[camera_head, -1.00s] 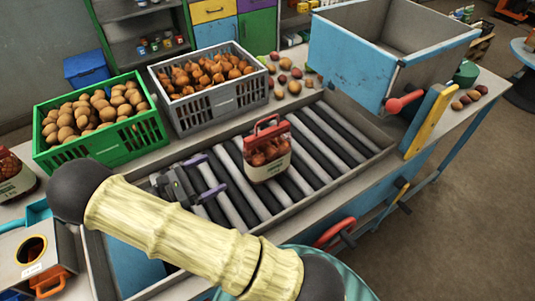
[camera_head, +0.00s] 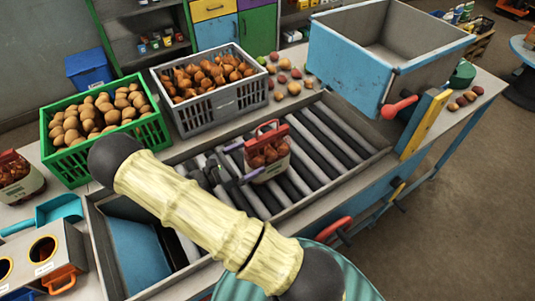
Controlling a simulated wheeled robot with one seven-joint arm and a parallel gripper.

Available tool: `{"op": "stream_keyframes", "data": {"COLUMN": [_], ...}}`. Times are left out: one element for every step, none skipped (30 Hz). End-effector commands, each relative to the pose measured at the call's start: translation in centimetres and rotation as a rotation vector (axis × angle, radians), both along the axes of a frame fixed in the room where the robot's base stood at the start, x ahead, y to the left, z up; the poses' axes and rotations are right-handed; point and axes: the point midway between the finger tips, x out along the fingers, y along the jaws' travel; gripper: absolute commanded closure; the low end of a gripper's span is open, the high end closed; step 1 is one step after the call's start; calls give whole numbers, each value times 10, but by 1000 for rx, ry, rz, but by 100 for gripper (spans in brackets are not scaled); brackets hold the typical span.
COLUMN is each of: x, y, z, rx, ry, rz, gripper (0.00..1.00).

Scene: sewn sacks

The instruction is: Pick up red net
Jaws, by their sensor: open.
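The red net (camera_head: 268,158) stands upright on the roller bed. It is a small sack with a red handle on top, a red front with brownish contents and a pale band at the bottom. My gripper (camera_head: 243,163) has purple fingertips and is open. It is just left of the net, with its fingers pointing at the net's left side. One fingertip appears very close to the net; whether it touches cannot be told. My pale yellow arm link covers part of the rollers in front.
The roller bed (camera_head: 318,140) has raised metal edges. Behind it are a grey crate (camera_head: 222,112) of onions and a green crate (camera_head: 113,148) of potatoes. A blue hopper (camera_head: 350,70) stands at the back right. Another net bag (camera_head: 18,180) is at the far left.

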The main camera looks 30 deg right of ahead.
Motion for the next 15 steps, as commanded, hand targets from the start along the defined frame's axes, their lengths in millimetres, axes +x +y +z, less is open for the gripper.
{"op": "stream_keyframes", "data": {"x": [0, 0, 0, 0, 0, 0, 0, 0, 0, 0, -1, -1, -2, -2, -2], "y": [0, 0, 0, 0, 0, 0, 0, -1, -2, -5, -7, -11, -15, -19, -25], "z": [0, -1, -1, -1, 0, 0, 0, 0, 1, 2, 3, 4, 5, 5, 6], "rx": [0, 0, 0, 0, 0, 0, 0, 0, -1, -1, -1, -1, 0, 0, -1], "ry": [0, 0, 0, 0, 0, 0, 0, 0, 1, 1, 2, 3, 2, 2, 4], "rz": [0, 0, 0, 0, 0, 0, 0, 0, -1, -1, -2, -3, -3, -3, -3], "gripper": [0, 0, 0, 0, 0, 0, 0, 0, 0, 0, 0, 0, 0, 0, 0]}}
